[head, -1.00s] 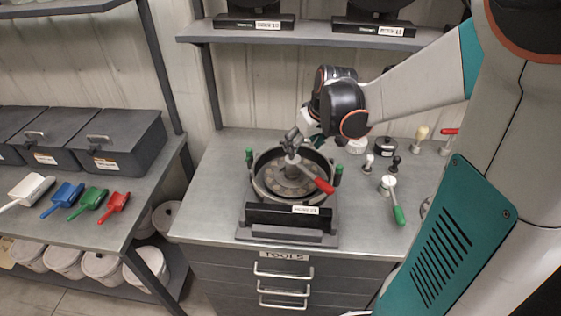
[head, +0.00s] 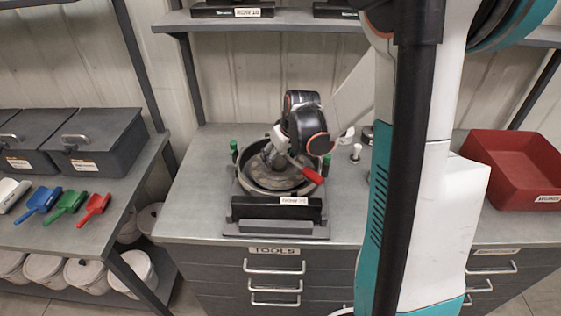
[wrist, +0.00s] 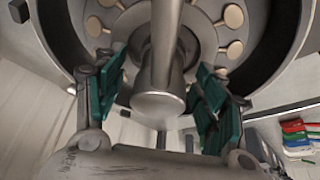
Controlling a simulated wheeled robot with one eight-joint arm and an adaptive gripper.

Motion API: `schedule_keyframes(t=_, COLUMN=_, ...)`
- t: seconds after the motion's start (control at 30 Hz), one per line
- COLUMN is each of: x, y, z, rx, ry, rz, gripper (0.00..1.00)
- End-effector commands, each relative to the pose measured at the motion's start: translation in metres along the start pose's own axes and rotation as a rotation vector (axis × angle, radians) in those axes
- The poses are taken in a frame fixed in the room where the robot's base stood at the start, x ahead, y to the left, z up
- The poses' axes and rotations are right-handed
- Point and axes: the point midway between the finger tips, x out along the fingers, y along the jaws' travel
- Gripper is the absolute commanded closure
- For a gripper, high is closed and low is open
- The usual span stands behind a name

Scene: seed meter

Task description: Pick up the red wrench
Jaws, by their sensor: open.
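The red wrench (head: 311,174) lies across the top of the round seed meter (head: 246,183) on the bench. Its red handle points toward the front right, and its grey head is at the meter's middle, partly hidden by my gripper. My gripper (head: 272,158) is low over the meter, just left of the handle. In the wrist view my gripper (wrist: 160,97) is open, with teal finger pads on both sides of a grey cylindrical part (wrist: 160,75) at the meter's centre. I cannot tell whether this is the wrench's head or the hub. No red handle shows there.
Green-topped knobs (head: 233,147) stand at the meter's rim. A dark block with a label (head: 280,207) is in front. A red bin (head: 520,170) is at the right. Coloured scoops (head: 93,208) lie on the left shelf. The bench left of the meter is clear.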

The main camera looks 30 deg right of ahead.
Motion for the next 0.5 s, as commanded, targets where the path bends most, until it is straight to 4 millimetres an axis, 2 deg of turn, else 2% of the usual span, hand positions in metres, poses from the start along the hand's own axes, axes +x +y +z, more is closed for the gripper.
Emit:
schedule_keyframes(t=0.2, x=0.0006, y=-0.0002, z=0.0001, rx=0.0, ry=0.0, rz=0.0, gripper=0.38)
schedule_keyframes(t=0.4, x=0.0005, y=-0.0001, z=0.0, rx=0.0, ry=0.0, rz=0.0, gripper=0.83)
schedule_keyframes(t=0.47, x=0.0005, y=-0.0001, z=0.0001, rx=0.0, ry=0.0, rz=0.0, gripper=0.97)
schedule_keyframes(t=0.5, x=0.0005, y=-0.0001, z=0.0001, rx=0.0, ry=0.0, rz=0.0, gripper=1.0)
